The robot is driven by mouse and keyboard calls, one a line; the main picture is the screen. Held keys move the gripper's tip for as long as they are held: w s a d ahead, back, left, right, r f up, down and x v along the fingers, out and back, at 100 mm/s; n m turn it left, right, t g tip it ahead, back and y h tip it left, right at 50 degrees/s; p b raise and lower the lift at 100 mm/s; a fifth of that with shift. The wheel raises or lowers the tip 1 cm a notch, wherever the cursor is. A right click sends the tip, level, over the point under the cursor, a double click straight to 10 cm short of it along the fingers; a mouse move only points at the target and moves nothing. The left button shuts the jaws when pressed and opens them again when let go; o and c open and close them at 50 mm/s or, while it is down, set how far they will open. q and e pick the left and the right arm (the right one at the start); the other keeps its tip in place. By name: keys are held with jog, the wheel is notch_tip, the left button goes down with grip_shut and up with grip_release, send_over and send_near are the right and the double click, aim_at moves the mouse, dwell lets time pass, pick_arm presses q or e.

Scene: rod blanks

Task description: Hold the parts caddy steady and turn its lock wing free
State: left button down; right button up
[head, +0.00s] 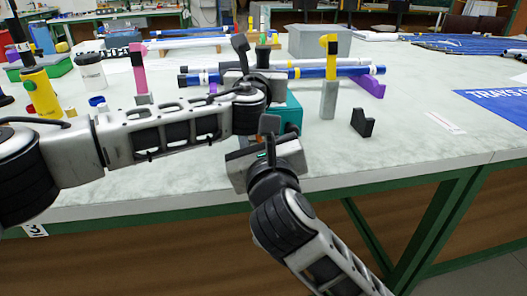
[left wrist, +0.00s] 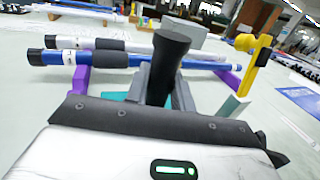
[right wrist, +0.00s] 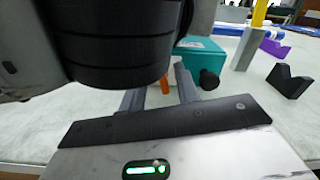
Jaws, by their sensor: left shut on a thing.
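The parts caddy is a teal box (head: 292,114) near the table's front, mostly hidden behind my arms in the head view. Its side shows in the right wrist view (right wrist: 198,62), with a small orange wing (right wrist: 169,80) and a black knob (right wrist: 209,80) on or beside it. My left gripper (head: 262,84) is shut on a black upright post (left wrist: 170,55) above the teal body. My right gripper (right wrist: 158,95) is open in front of the caddy; the orange wing appears between or just beyond its fingers, and I cannot tell whether they touch.
Blue rods (head: 310,72) lie on purple supports (head: 371,86) behind the caddy. A grey post with a yellow top (head: 329,95) and a black notched block (head: 362,123) stand to the right. A yellow bottle (head: 41,92) stands at left. The front right tabletop is clear.

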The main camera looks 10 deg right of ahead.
jog(key=s, duration=1)
jog(key=shift+s, duration=0.4)
jog(key=shift+a, duration=0.1)
